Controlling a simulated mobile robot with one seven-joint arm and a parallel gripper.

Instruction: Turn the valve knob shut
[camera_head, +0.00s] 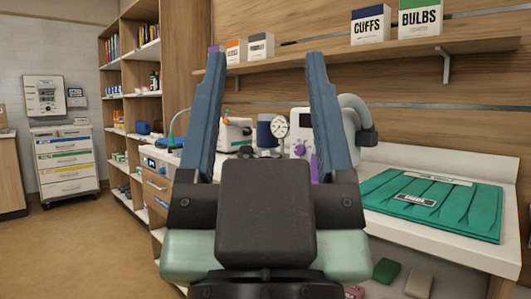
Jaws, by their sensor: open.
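My gripper (264,60) fills the middle of the head view. Its two blue fingers stand wide apart, with nothing held between them. Beyond them, on the counter by the wall, is a pale device (303,122) with a purple knob (298,150) on its front, seen just left of the right finger. A round white dial gauge (280,126) and a dark blue cylinder (265,132) show between the fingers. The purple knob is probably the valve knob, but it is small and partly hidden, so its turned position cannot be told. The fingers appear nearer than the knob, not touching it.
A green padded mat (430,205) lies on the white counter (390,158) at right. Boxes marked CUFFS (370,26) and BULBS (419,18) stand on the wall shelf (430,46). Shelving and a drawer cart (65,165) stand at left. Floor at left is clear.

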